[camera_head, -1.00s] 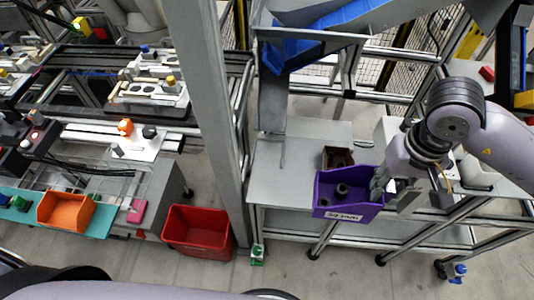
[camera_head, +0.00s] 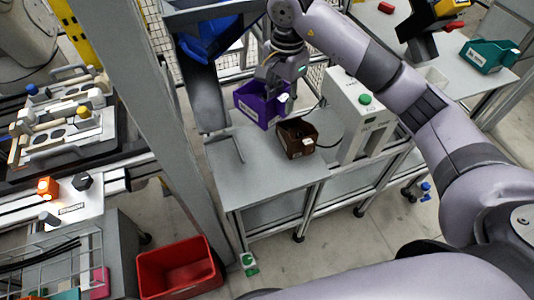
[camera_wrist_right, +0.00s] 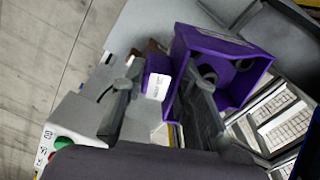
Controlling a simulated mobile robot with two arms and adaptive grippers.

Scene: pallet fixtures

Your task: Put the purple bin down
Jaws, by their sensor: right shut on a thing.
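The purple bin (camera_head: 252,107) is at the back of the grey table (camera_head: 245,172), behind and left of the brown bin. My right gripper (camera_head: 278,88) is shut on the wall of the purple bin on its right side. In the right wrist view, the fingers (camera_wrist_right: 168,85) stand on both sides of a wall of the purple bin (camera_wrist_right: 216,42) that bears a white label. Dark round parts show inside it. I cannot tell whether its underside touches the table. My left gripper is out of view.
The brown bin (camera_head: 297,138) stands close by on the table. A grey box with a green button (camera_head: 365,99) stands to the right. A blue-lined chute (camera_head: 205,92) comes down at the left. The table's front left is clear. A red crate (camera_head: 178,268) is on the floor.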

